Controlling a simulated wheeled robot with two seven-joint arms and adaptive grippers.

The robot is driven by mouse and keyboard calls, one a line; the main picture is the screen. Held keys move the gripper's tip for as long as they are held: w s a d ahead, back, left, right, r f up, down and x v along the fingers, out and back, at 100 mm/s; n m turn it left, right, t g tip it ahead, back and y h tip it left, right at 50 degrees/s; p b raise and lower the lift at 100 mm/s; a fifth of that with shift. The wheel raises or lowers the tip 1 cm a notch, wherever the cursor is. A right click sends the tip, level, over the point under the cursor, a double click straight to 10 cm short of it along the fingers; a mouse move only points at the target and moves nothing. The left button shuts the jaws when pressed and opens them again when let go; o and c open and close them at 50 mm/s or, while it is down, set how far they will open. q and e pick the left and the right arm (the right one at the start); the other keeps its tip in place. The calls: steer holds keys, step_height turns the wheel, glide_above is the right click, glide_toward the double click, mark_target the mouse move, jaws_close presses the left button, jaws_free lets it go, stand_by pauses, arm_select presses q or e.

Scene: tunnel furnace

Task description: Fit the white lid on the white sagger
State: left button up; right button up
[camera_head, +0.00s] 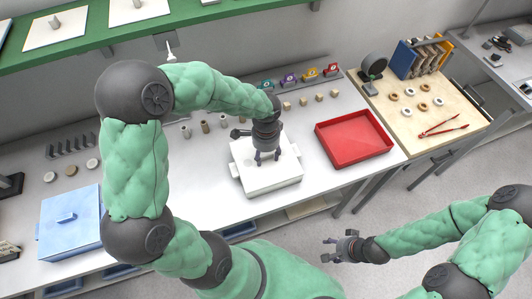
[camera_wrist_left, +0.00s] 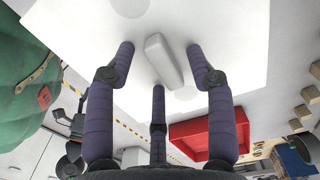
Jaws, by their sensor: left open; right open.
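The white sagger (camera_head: 268,185) stands on the light bench in the middle of the head view. The white lid (camera_head: 284,173) lies over its top and appears to sit on it; whether it is fully seated I cannot tell. In the left wrist view the lid (camera_wrist_left: 225,20) fills the upper part, with its raised bar handle (camera_wrist_left: 163,60). My left gripper (camera_head: 267,156) is over the lid from above. Its open fingers (camera_wrist_left: 160,62) are spread around the handle, with visible gaps at the sides. My right gripper (camera_head: 343,249) is open and empty over the floor, away from the bench.
A red tray (camera_head: 388,152) stands right of the sagger. A blue lidded box (camera_head: 88,238) is at the left. Small blocks and cylinders (camera_head: 205,127) line the bench behind. A green shelf (camera_head: 75,50) hangs above. A wooden-topped table (camera_head: 400,122) stands further right.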

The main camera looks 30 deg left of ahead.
arm_select(q)
step_height(320, 180, up, 12)
stand_by(0.5)
